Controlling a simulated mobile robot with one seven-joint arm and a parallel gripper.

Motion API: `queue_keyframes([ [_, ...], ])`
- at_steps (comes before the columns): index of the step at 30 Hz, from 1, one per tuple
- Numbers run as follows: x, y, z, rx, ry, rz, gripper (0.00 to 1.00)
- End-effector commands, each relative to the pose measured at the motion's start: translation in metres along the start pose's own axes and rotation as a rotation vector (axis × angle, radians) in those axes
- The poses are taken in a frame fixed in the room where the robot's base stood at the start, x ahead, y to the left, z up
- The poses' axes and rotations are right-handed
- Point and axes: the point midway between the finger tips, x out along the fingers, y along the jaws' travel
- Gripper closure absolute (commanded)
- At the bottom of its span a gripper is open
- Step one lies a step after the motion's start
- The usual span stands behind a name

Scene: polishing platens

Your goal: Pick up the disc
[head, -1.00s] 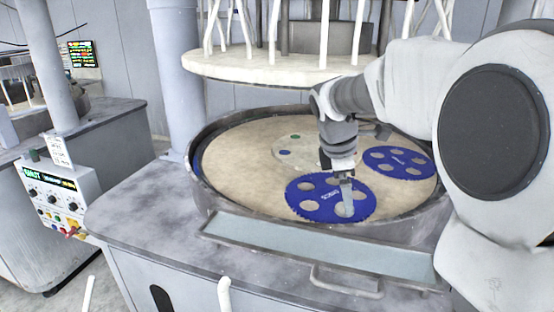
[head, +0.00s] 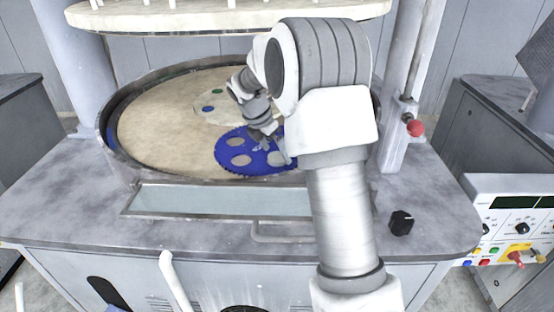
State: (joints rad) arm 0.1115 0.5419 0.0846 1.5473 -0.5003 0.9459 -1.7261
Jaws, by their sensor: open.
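A blue toothed disc (head: 226,152) with several round holes lies flat on the round beige platen (head: 150,130). My gripper (head: 264,146) is open and low over the back right part of this disc. Whether the fingertips touch the disc or stay just above it I cannot tell. Nothing shows between the fingers. My arm hides the disc's right edge. A pale disc (head: 203,104) with green and blue spots lies farther back on the platen, partly behind my wrist.
A raised dark rim (head: 110,150) surrounds the platen. A shallow tray (head: 220,200) and a handle (head: 275,238) are at the front. The pale upper plate (head: 200,18) hangs above the back. A black knob (head: 401,222) and a red-ended lever (head: 415,127) are at right.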

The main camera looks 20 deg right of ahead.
Motion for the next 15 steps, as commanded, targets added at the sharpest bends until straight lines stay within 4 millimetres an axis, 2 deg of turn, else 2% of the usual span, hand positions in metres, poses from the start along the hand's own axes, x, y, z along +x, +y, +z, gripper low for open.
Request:
queue_keyframes([
  [3,0.013,0.0,0.0,0.001,0.0,-0.001,0.0],
  [11,0.018,0.0,0.0,0.001,0.001,-0.001,0.0],
  [15,0.018,-0.001,-0.001,0.001,0.002,-0.002,0.22],
])
